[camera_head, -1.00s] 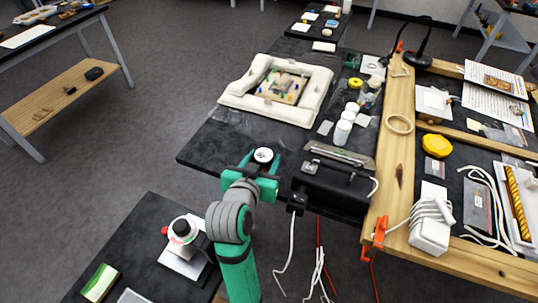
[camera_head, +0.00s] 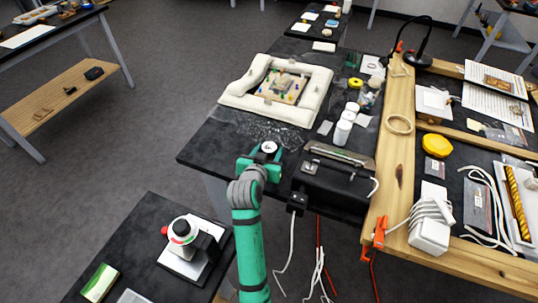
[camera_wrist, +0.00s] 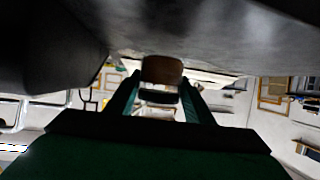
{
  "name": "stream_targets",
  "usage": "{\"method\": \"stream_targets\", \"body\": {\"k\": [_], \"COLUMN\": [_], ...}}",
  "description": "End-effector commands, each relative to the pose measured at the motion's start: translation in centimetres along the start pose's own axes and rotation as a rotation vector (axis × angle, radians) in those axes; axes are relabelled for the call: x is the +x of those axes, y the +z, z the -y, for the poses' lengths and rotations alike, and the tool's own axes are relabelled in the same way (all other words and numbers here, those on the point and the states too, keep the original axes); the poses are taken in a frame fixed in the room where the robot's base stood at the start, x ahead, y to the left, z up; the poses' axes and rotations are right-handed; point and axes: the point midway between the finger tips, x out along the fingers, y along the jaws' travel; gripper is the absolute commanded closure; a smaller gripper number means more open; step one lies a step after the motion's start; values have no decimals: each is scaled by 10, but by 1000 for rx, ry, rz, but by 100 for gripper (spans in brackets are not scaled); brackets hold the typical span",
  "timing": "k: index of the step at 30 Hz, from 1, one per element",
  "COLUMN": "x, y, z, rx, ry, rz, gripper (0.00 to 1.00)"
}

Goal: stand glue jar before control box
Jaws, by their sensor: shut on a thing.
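The glue jar shows its round white lid (camera_head: 269,147) at my gripper's end in the head view. In the wrist view a brown jar body (camera_wrist: 162,69) sits between my two fingers. My gripper (camera_head: 264,155) is shut on it near the table's front edge, left of the control box. I cannot tell whether the jar's base touches the table. The control box (camera_head: 325,184) is a black case with a handle at the table's front edge, cables hanging below it. A narrow gap separates gripper and box.
Several white bottles and jars (camera_head: 343,131) stand behind the box. A padded cream frame (camera_head: 232,96) lies farther back on the black table (camera_head: 207,146). The table left of the gripper is clear. A wooden beam (camera_head: 395,150) borders the right. A lower black table stands at lower left.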

Motion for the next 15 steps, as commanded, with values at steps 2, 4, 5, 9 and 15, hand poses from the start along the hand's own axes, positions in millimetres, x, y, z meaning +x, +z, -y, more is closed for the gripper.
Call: {"method": "stream_targets", "body": {"k": [2,4,5,9,15], "x": [4,6,7,7,8], "y": [12,18,18,18,20], "z": [0,0,0,0,0], "rx": [-1,0,0,1,0], "ry": [0,0,-1,-1,0], "rz": [2,2,0,-1,0], "gripper": [84,84,84,84,84]}}
